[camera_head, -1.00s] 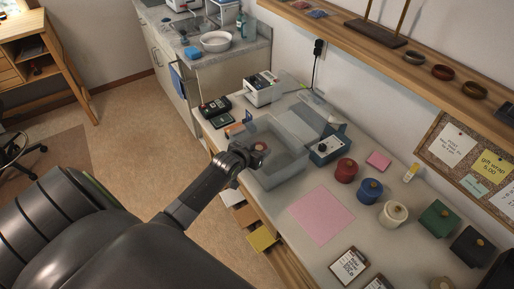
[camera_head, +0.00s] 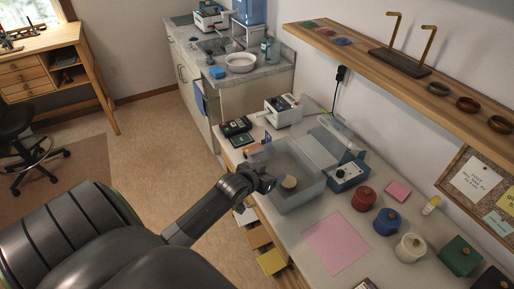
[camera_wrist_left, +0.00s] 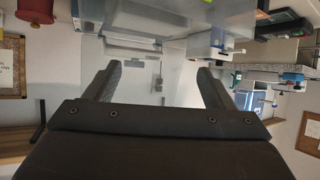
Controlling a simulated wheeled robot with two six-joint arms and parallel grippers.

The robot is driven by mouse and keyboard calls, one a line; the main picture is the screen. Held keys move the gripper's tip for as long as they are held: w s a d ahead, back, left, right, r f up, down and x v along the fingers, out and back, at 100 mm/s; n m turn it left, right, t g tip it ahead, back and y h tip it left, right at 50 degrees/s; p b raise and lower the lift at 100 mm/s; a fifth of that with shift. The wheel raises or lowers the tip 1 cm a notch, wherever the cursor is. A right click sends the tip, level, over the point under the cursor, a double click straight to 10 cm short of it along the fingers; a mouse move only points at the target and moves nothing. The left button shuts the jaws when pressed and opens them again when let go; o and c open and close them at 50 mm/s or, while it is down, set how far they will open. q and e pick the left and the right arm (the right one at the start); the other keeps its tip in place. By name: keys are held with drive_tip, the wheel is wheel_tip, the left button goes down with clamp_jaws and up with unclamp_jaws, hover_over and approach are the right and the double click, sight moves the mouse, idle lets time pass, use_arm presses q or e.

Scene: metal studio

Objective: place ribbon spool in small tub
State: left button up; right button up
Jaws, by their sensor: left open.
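A translucent grey tub (camera_head: 308,190) stands on the workbench. A small beige round piece (camera_head: 289,181), which looks like the ribbon spool, shows within the tub's outline, apparently inside it; I cannot tell whether it rests on the floor. My left gripper (camera_head: 269,183) is at the tub's near left side, just left of the round piece. In the left wrist view its two fingers (camera_wrist_left: 158,82) are spread with nothing between them, and the spool is not clear there. My right gripper is not in view.
A blue-fronted device (camera_head: 348,176) stands right of the tub. Red (camera_head: 364,198), blue (camera_head: 387,222) and cream (camera_head: 410,247) lidded pots line the bench. A pink sheet (camera_head: 337,243) lies in front. A card terminal (camera_head: 236,127) and a white printer (camera_head: 284,110) stand behind the tub.

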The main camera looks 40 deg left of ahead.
use_arm(q)
drive_tip(key=v, duration=0.7)
drive_tip(key=shift+b, duration=0.3)
drive_tip(key=s+a+f+g+b, duration=0.15)
drive_tip(key=s+f, duration=0.25)
drive_tip(key=f, duration=0.7)
drive_tip(key=s+a+f+g+y, duration=0.15)
drive_tip(key=s+f, duration=0.25)
drive_tip(key=f, duration=0.6)
drive_tip(key=s+f+g+b, duration=0.1)
drive_tip(key=s+f+g, duration=0.3)
drive_tip(key=f, duration=0.7)
drive_tip(key=s+d+f+g, duration=0.1)
drive_tip(key=s+d+f, duration=0.1)
drive_tip(key=s+f, duration=0.4)
drive_tip(key=s+d+f+g+h+b, duration=0.1)
drive_tip(key=s+d+f, duration=0.2)
drive_tip(key=s, duration=0.9)
drive_tip(key=s+d+f+g+b, duration=0.1)
drive_tip(key=s+d+f+g, duration=0.1)
drive_tip(key=s+f, duration=0.6)
drive_tip(key=shift+s+d+f, duration=0.3)
drive_tip(key=shift+s+d, duration=0.15)
drive_tip(key=shift+d, duration=0.05)
